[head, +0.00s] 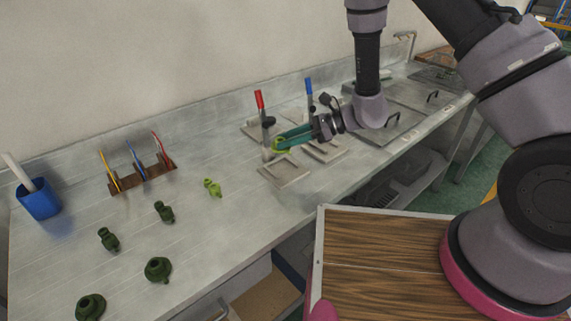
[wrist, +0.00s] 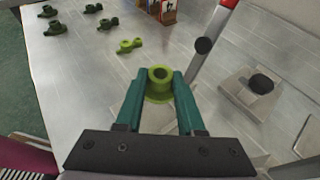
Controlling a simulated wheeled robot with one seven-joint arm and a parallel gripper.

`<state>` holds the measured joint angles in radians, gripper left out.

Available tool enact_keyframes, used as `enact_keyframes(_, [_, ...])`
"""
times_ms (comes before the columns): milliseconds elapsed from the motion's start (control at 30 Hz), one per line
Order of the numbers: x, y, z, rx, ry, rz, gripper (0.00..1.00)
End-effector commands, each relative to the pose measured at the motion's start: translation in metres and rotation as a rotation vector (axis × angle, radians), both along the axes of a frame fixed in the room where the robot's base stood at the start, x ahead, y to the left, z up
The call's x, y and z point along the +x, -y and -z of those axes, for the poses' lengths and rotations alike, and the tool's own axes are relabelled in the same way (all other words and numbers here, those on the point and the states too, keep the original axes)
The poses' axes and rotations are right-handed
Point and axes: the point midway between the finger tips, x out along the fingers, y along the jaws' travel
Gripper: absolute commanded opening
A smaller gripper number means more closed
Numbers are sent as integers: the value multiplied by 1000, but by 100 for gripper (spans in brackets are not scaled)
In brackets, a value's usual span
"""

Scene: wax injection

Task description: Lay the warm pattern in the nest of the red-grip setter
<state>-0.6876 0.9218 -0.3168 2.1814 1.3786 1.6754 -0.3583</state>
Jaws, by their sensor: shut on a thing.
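My gripper (head: 285,143) is shut on a light green flanged pattern (wrist: 159,88), its round hollow end facing up in the wrist view. The pattern also shows at the fingertips in the head view (head: 278,146). The red-grip setter has an upright lever with a red grip (head: 259,99) and a square pale nest plate (head: 285,171) in front. My gripper holds the pattern above the bench beside the lever, near the back of that plate. The lever's grip also shows at the wrist view's top edge (wrist: 229,3). My fingers hide part of the setter in the wrist view.
A blue-grip setter (head: 309,86) stands close on the right with its own plate (head: 325,150). Another light green pattern (head: 212,187) and several dark green ones (head: 158,269) lie on the left bench, near a tool rack (head: 142,178) and blue cup (head: 40,200).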

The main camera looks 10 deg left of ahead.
Motion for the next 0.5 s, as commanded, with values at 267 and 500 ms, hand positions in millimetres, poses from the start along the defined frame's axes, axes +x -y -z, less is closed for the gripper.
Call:
enact_keyframes(267, [0,0,36,-1,0,-3,0])
enact_keyframes(500, [0,0,69,-1,1,-4,0])
